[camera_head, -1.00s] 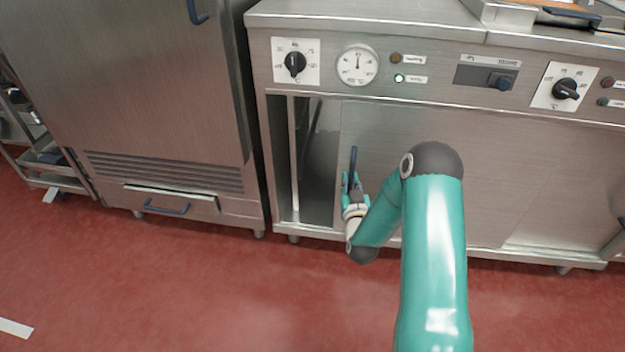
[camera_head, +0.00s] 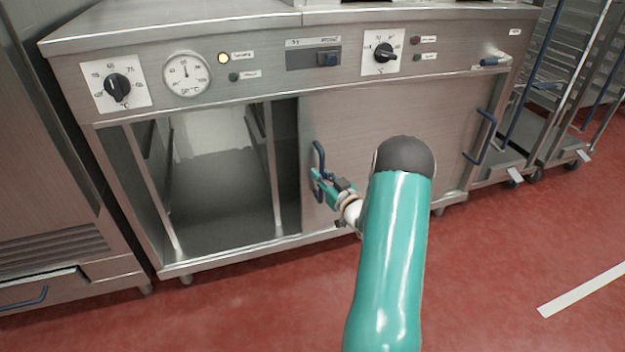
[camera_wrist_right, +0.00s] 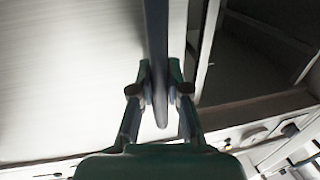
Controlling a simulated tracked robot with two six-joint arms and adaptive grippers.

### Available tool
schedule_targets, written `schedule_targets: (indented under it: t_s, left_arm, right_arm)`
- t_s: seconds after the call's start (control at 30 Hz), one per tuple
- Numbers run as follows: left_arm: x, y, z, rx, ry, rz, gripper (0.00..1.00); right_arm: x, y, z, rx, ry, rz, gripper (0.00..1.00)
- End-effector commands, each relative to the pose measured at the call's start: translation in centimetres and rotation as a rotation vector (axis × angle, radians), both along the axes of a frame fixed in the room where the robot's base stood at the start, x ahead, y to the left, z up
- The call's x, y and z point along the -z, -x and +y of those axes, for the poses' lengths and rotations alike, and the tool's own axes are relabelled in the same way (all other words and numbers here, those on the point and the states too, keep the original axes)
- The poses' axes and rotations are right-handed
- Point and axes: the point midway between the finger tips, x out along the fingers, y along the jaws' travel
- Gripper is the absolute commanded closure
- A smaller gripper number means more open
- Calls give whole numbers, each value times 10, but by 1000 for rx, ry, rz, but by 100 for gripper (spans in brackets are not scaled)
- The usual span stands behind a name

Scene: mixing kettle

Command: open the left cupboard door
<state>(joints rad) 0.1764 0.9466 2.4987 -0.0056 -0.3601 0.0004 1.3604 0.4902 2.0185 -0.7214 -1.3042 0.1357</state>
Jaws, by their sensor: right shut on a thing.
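The left cupboard door (camera_head: 365,120) is a brushed steel sliding panel under the counter. It stands slid to the right, and a wide opening (camera_head: 215,185) shows the cupboard's inside to its left. Its dark blue upright handle (camera_head: 318,155) is near its left edge. My right gripper (camera_head: 317,180) is shut on the handle's lower part. In the right wrist view the handle (camera_wrist_right: 157,45) runs between the two fingers of the gripper (camera_wrist_right: 160,88). My left gripper is in neither view.
Another blue handle (camera_head: 481,138) is at the right end of the cupboard front. Knobs and a round gauge (camera_head: 187,73) sit above the opening. A steel appliance (camera_head: 45,190) stands at the left, wheeled racks (camera_head: 560,80) at the right. Red floor (camera_head: 500,270) in front is clear.

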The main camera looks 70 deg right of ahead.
Motion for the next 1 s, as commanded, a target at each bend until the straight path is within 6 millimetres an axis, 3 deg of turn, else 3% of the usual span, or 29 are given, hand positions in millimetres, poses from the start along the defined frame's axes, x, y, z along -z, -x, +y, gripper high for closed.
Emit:
schedule_targets:
  t_s: [0.43,0.47,0.6,1.0]
  left_arm:
    - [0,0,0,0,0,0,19]
    - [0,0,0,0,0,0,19]
    - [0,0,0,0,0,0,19]
    - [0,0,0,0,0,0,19]
  right_arm:
    - [0,-3,-2,-10,0,-1,100]
    - [0,-3,-1,-11,0,-1,80]
    - [0,-4,-1,-11,0,-1,59]
    - [0,0,2,-11,-1,1,59]
